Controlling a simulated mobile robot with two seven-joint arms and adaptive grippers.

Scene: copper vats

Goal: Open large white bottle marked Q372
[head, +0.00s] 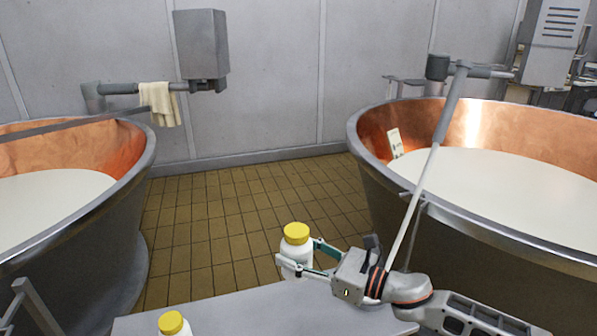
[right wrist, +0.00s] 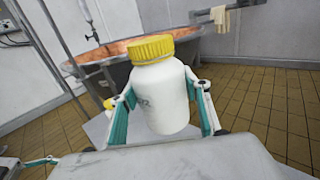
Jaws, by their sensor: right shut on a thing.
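A large white bottle with a yellow lid (head: 297,234) is between the fingers of my right gripper (head: 300,258), which is shut on its body. The right wrist view shows this bottle (right wrist: 160,88) close up, tilted in the picture, with one teal-and-grey finger on each side. Its yellow lid is on. A dark marking shows on its side, too faint to read. A second yellow-lidded bottle (head: 173,324) is at the bottom edge of the head view, mostly cut off. A teal finger, seemingly of my left gripper (right wrist: 38,162), shows at the lower left of the right wrist view.
A grey table top (head: 235,311) lies at the bottom. Large copper-lined vats of white liquid stand left (head: 115,200) and right (head: 385,190), with tiled floor (head: 215,220) between them. A cream cloth (head: 160,103) hangs on a bar by the wall.

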